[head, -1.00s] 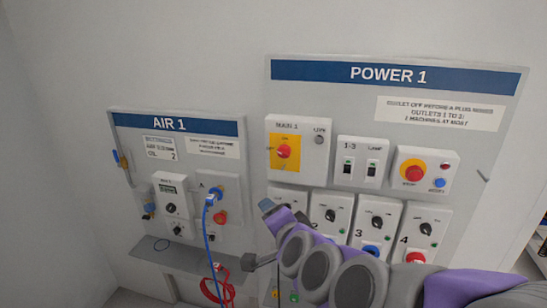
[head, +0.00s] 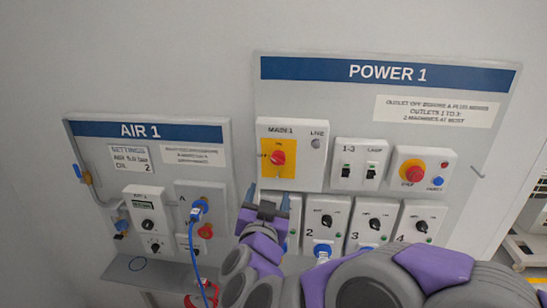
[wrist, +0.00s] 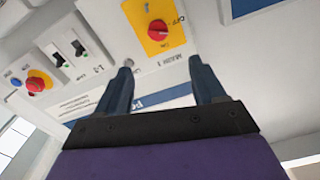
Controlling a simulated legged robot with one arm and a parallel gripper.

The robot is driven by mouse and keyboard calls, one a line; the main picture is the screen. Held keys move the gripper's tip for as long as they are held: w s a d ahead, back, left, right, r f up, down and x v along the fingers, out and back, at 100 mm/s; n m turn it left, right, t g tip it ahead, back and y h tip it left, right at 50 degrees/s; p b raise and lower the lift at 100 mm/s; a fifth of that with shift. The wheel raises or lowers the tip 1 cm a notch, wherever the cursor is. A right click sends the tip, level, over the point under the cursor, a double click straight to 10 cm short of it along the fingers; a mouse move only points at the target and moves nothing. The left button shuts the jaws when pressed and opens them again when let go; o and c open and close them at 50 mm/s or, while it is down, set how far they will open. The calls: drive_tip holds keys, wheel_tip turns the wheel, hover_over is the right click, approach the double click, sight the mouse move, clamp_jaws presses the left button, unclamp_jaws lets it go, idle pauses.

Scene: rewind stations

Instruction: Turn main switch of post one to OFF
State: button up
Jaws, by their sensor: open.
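The main switch of post one is a red knob (head: 277,158) on a yellow plate, on the white MAIN 1 box (head: 318,178) under the POWER 1 sign. It also shows in the wrist view (wrist: 158,30), upside down, with ON and OFF lettering around it. I cannot tell for sure where the knob points. My gripper (head: 268,194) is open and empty, just below the MAIN 1 box. In the wrist view its two dark fingers (wrist: 162,77) stand apart, with the knob beyond their tips and not touched.
Right of the box are a two-switch box (head: 360,165) and a red stop button (head: 413,170). Outlet boxes (head: 372,222) line the row below, partly behind my arm. The AIR 1 panel (head: 150,150) with a blue hose (head: 199,250) stands to the left.

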drive_tip(key=p, duration=0.6)
approach(278, 161)
drive_tip(key=w+p, duration=0.9)
drive_tip(key=shift+a+f, duration=0.1)
drive_tip(key=shift+w, duration=0.2)
drive_tip(key=shift+d, duration=0.2)
